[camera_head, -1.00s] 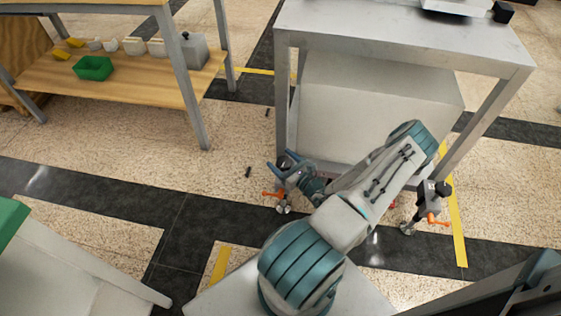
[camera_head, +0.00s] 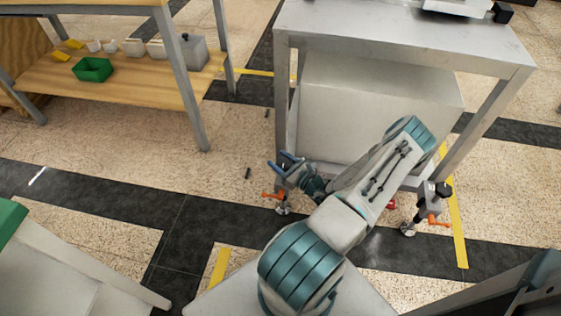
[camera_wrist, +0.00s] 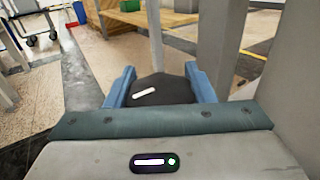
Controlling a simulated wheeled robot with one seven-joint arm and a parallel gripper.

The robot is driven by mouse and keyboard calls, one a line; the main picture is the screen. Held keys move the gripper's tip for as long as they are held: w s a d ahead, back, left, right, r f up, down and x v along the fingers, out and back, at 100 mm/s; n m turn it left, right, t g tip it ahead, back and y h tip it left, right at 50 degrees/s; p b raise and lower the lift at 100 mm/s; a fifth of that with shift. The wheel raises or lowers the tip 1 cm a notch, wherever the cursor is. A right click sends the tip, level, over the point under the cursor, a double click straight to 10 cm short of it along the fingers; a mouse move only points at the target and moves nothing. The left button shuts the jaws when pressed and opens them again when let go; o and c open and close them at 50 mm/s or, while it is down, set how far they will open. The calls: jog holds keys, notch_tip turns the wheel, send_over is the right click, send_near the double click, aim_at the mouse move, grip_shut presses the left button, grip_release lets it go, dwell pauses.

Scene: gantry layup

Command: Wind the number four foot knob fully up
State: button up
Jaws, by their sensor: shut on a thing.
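My gripper (camera_head: 284,163) is low at the near left leg of the metal table, above a foot (camera_head: 281,207) with an orange lever (camera_head: 273,195). In the wrist view its blue fingers (camera_wrist: 160,88) are shut on the sides of a round black knob (camera_wrist: 165,94) with a white mark on top. The number on this foot cannot be read. The knob's stem is hidden below it. Another foot (camera_head: 409,228) with a black knob (camera_head: 443,189) and an orange lever (camera_head: 436,221) stands at the right, apart from my gripper.
The metal table (camera_head: 400,45) stands over the feet, with a large pale box (camera_head: 375,115) beneath its top. A wooden shelf bench (camera_head: 130,85) holding a green bin (camera_head: 93,69) stands at the left. A small dark piece (camera_head: 248,173) lies on the floor left of my gripper.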

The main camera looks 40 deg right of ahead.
jog(key=n+g+y+b, duration=0.1)
jog(key=y, duration=0.1)
jog(key=n+g+y, duration=0.1)
jog(key=n+y, duration=0.1)
jog(key=n+y+b, duration=0.1)
jog(key=n+y, duration=0.1)
jog(key=y, duration=0.1)
jog(key=shift+s+a+f+g+b, duration=0.1)
jog(key=shift+a+f+g+b, duration=0.15)
jog(key=shift+a+g+b, duration=0.15)
jog(key=n+g+y+b, duration=0.1)
jog(key=y, duration=0.1)
jog(key=n+g+y+b, duration=0.1)
jog(key=n+g+y, duration=0.1)
jog(key=shift+s+a, duration=0.15)
jog(key=shift+s+a+r+n+g+y+b, duration=0.1)
jog(key=shift+n+g+y+b, duration=0.2)
jog(key=shift+n+g, duration=0.2)
jog(key=shift+s+r+n+g+y+b, duration=0.15)
jog(key=shift+n+g+y, duration=0.25)
jog(key=shift+g, duration=0.5)
jog(key=o, duration=1)
jog(key=v, duration=0.6)
jog(key=p+v, duration=0.1)
jog(key=v, duration=0.5)
jog(key=shift+w+f, duration=0.1)
jog(key=shift+f, duration=0.15)
